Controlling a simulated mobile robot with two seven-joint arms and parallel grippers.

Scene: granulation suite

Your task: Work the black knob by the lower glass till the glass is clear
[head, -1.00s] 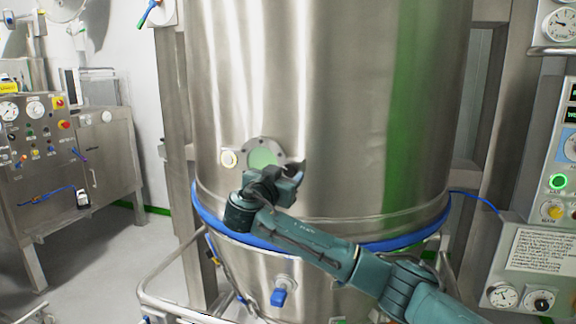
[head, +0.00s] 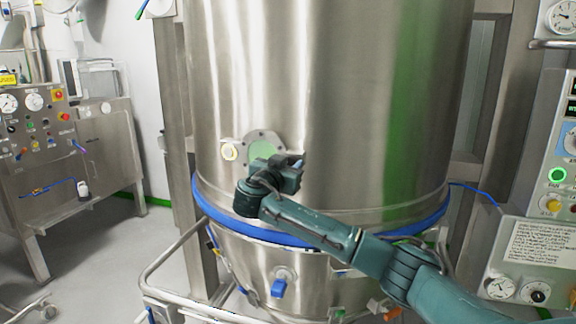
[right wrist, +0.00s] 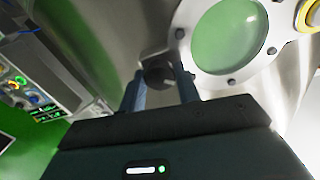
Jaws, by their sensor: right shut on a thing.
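The lower glass (head: 262,150) is a round pale green window in a bolted steel flange, low on the big steel vessel. My right forearm and wrist cover its lower edge in the head view. In the right wrist view the glass (right wrist: 228,35) looks green and slightly hazy, with a lighter band along its right side. The black knob (right wrist: 158,72) stands beside the flange, between the fingers of my right gripper (right wrist: 161,88), which is shut on it. In the head view the right gripper (head: 297,163) hides the knob. My left gripper is not in view.
A cream-coloured round fitting (head: 229,152) sits left of the flange. A blue band (head: 270,238) rings the vessel below, above a blue-handled valve (head: 279,287). A control panel (head: 555,180) stands at right, a steel cabinet (head: 80,150) at left.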

